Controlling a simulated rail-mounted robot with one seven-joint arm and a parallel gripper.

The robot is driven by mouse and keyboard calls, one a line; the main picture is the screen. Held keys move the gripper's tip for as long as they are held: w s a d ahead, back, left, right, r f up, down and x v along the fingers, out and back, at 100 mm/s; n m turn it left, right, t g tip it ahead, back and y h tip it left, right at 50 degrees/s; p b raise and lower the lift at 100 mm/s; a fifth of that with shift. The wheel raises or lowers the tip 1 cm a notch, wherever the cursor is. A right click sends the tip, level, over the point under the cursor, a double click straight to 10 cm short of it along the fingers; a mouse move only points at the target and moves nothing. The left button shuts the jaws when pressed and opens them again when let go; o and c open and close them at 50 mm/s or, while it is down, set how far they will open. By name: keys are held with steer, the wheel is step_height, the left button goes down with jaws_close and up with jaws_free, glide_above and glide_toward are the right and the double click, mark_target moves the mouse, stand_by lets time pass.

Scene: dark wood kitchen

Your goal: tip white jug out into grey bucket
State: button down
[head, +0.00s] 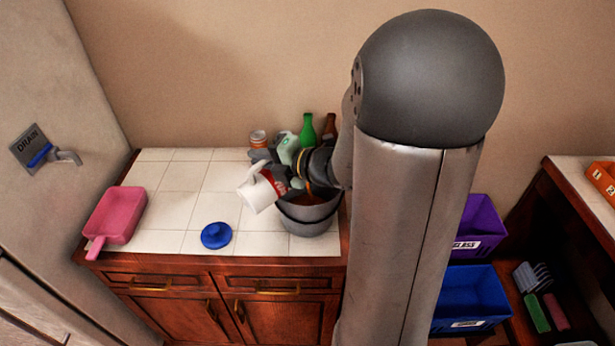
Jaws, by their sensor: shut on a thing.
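The white jug (258,193) has a red patch on its side and is tilted in the air, at the left side of the grey bucket's rim. My gripper (279,179) is shut on the jug, partly hidden by its own links. The grey bucket (309,227) stands on the white tiled counter near its right end. Something brown-orange shows inside the bucket beneath my gripper. Whether anything is flowing from the jug, I cannot tell.
On the counter are a blue lid-like object (216,235) and a pink scoop (117,216). Behind the bucket stand a can (257,138), a green bottle (308,131) and a brown bottle (330,125). A drain tap (66,157) is on the left wall. The counter's left-middle is clear.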

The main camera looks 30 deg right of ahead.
steer(key=shift+w+d+r+m+y, duration=0.2)
steer(key=shift+d+r+m+y, duration=0.2)
steer(key=shift+d+r+m, duration=0.5)
stand_by(1.9)
